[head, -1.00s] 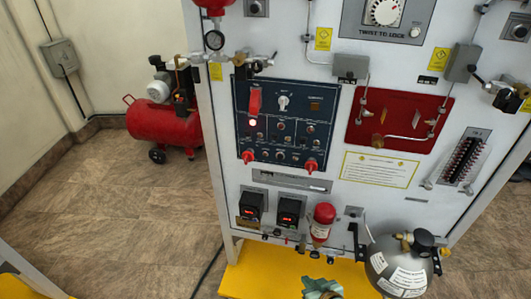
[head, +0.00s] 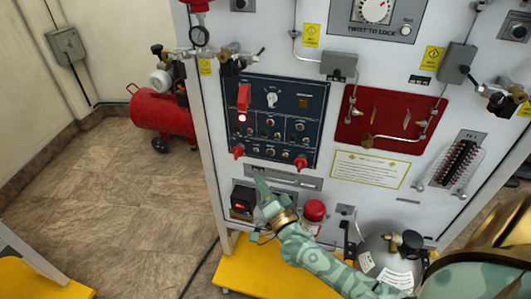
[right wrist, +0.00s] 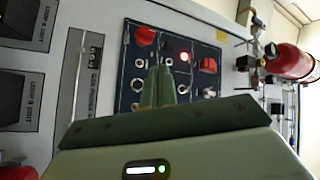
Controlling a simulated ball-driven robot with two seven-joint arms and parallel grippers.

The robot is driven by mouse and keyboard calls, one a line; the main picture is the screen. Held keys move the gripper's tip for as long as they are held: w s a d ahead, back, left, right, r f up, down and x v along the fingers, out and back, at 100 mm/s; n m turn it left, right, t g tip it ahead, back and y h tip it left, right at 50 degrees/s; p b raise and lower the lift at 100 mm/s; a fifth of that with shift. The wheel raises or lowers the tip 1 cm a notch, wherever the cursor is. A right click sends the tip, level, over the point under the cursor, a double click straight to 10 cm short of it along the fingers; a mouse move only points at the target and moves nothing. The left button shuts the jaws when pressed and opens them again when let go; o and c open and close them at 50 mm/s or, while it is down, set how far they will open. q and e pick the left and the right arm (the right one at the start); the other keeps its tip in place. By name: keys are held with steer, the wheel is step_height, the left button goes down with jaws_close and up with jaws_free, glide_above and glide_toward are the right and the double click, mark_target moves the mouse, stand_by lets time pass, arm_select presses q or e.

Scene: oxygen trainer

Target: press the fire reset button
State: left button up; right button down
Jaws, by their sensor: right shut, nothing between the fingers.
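The dark blue control panel (head: 275,120) is on the white trainer front, with several small knobs and buttons, a red switch cover (head: 244,97) and a lit button or lamp (head: 242,118) below it. The labels are too small to read, so I cannot tell which control is the fire reset button. My right gripper (head: 259,181) is shut and empty, its tips below the panel in the head view. In the right wrist view its fingers (right wrist: 158,72) point toward the panel and cover part of it. My left gripper is out of view.
Two red knobs (head: 301,163) project along the panel's lower edge. A black display box (head: 243,202), a red-capped cylinder (head: 314,211) and a grey tank (head: 385,249) are near my right arm. A red compressor (head: 163,112) stands on the floor at left.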

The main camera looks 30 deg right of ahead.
mark_target(270, 153)
steer(key=shift+w+d+b, duration=1)
steer(key=shift+w+d, duration=0.45)
steer(key=shift+d, duration=0.25)
steer(key=shift+w+d+b, duration=0.95)
steer(key=shift+w+d, duration=0.5)
steer(key=shift+d, duration=0.2)
steer(key=shift+d, duration=0.1)
steer(key=shift+w+d, duration=0.25)
